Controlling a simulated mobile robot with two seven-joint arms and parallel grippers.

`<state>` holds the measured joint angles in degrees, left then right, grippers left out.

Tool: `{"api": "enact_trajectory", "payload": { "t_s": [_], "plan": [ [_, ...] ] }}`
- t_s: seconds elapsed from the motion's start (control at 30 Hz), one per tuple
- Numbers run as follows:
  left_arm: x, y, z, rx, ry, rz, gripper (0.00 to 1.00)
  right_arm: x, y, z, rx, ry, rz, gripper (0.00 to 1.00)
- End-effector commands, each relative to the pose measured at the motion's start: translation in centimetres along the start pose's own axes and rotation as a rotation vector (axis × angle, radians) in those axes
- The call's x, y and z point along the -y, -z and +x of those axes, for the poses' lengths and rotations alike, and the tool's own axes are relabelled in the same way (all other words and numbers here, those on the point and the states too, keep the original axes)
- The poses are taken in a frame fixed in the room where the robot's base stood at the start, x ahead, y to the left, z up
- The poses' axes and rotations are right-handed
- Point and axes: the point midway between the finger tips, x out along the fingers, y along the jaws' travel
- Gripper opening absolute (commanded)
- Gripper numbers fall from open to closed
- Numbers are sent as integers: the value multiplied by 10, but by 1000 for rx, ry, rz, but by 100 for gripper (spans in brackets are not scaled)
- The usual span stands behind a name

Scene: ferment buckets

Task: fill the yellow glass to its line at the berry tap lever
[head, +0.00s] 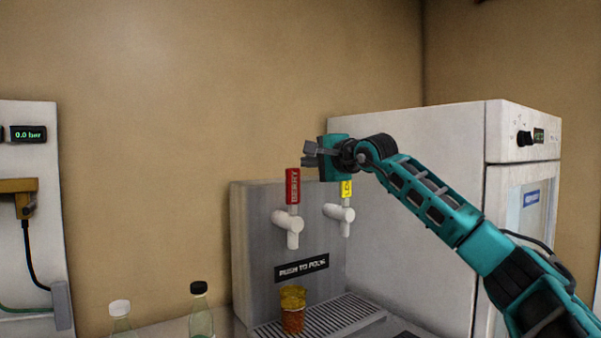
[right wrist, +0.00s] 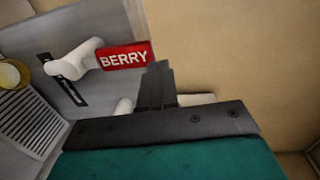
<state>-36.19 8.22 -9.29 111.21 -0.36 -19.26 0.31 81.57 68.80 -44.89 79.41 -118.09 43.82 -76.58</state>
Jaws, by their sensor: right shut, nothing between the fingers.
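The yellow glass (head: 293,310) stands upright on the drip grate below the berry tap (head: 292,232). Its lower part looks darker orange-red, which may be liquid; I cannot make out its line. Its rim also shows at the left edge of the right wrist view (right wrist: 10,75). The red berry lever (head: 293,187) stands upright on the white tap, and its label reads clearly in the right wrist view (right wrist: 124,57). No stream shows under the spout. My right gripper (head: 308,153) is shut and empty, just above and right of the lever top. My left gripper is out of view.
A second tap with a yellow lever (head: 347,189) stands to the right, partly behind my right gripper. The grey dispenser (head: 256,220) carries both taps. A white cabinet (head: 430,150) is behind my right arm. Bottles (head: 200,318) stand at the lower left.

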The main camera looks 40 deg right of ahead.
Motion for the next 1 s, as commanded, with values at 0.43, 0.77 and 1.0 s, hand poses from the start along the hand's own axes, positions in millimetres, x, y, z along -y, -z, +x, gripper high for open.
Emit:
{"api": "enact_trajectory", "payload": {
  "t_s": [0.43, 0.77, 1.0],
  "plan": [
    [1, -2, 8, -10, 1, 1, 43, 17, 0, -53, 0, -1, 0, 0],
    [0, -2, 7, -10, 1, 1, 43, 18, 0, -53, -1, 0, 0, 0],
    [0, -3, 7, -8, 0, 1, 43, 18, 0, -53, -1, 0, 0, 0]
  ]
}}
